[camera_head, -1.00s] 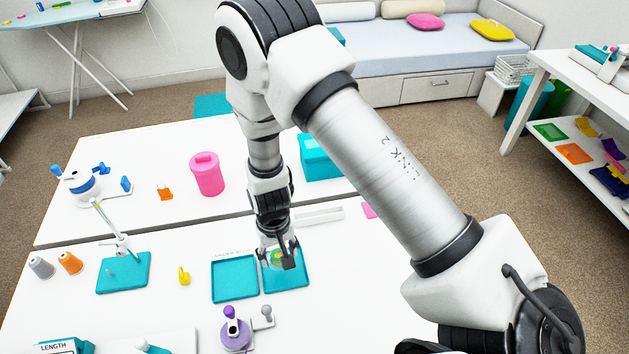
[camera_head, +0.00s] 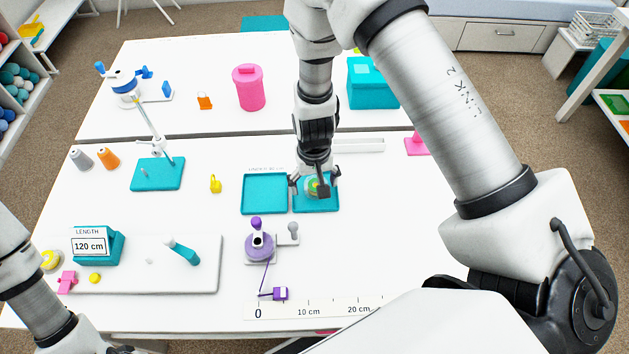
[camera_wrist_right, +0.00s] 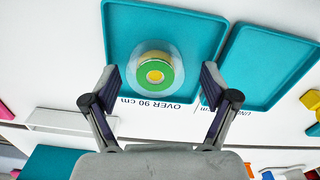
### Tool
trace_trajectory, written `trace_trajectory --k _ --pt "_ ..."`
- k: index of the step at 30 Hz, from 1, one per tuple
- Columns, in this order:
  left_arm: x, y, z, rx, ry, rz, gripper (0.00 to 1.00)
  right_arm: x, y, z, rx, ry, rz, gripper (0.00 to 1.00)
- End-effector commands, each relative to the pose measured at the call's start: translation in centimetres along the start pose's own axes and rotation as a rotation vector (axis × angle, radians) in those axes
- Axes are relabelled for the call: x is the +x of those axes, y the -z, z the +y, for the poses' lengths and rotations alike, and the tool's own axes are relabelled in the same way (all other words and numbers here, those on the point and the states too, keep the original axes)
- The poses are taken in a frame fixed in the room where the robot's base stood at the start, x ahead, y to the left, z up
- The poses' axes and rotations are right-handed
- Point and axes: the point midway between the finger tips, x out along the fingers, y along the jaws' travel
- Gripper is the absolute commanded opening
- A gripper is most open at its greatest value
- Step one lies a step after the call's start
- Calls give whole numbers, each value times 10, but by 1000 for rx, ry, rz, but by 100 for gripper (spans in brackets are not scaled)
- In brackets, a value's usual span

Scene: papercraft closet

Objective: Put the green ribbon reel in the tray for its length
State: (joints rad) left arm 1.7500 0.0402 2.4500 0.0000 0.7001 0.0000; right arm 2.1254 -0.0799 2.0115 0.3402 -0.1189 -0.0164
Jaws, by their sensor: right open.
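The green ribbon reel (camera_head: 313,184), with a yellow centre and clear flanges, is in the right-hand teal tray (camera_head: 328,207). In the right wrist view the reel (camera_wrist_right: 153,75) lies inside the tray marked OVER 90 cm (camera_wrist_right: 207,25), near its labelled edge. My right gripper (camera_head: 315,187) is over that tray. Its fingers (camera_wrist_right: 160,80) stand apart on either side of the reel with gaps. The UNDER 90 cm tray (camera_head: 264,208) is empty beside it. A length display (camera_head: 89,246) reads 120 cm.
A purple device (camera_head: 259,246) stands in front of the trays, near a ruler strip (camera_head: 330,308). A yellow weight-like piece (camera_head: 215,184) and a teal stand (camera_head: 157,175) are to the left. A pink canister (camera_head: 248,88) and teal box (camera_head: 372,85) stand behind.

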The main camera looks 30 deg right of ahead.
Motion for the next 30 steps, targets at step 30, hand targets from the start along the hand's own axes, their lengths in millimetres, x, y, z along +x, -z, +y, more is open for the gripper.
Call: trace_trajectory --k 30 --pt "8 0 0 0 0 0 49 -123 0 0 0 0 -1 85"
